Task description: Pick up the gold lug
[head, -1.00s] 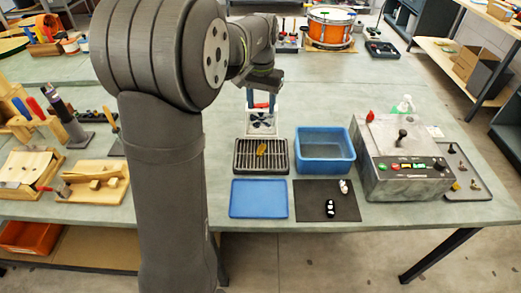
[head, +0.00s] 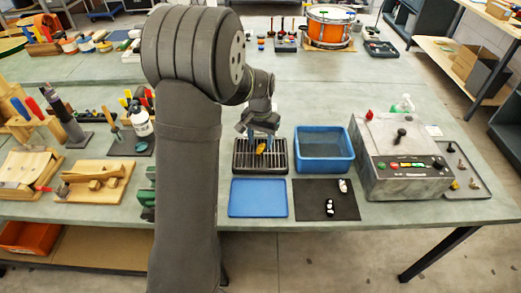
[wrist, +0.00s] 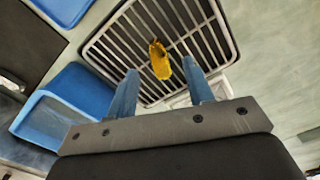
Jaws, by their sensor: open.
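The gold lug (head: 261,148) lies on the dark slatted rack (head: 243,165) in the head view. In the wrist view the lug (wrist: 160,60) rests across the slats of the rack (wrist: 100,43). My gripper (head: 263,146) is over the rack, pointing down at the lug. In the wrist view its two blue fingers (wrist: 163,76) are apart, with the near end of the lug showing between their tips and its far end beyond them. Nothing is held. I cannot tell how high the tips are above the slats.
A blue bin (head: 323,170) stands right of the rack. A flat blue tray (head: 258,213) lies in front. A dark mat (head: 310,213) holds black and white pieces. A grey control box (head: 375,181) stands further right. The bench behind the rack is largely clear.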

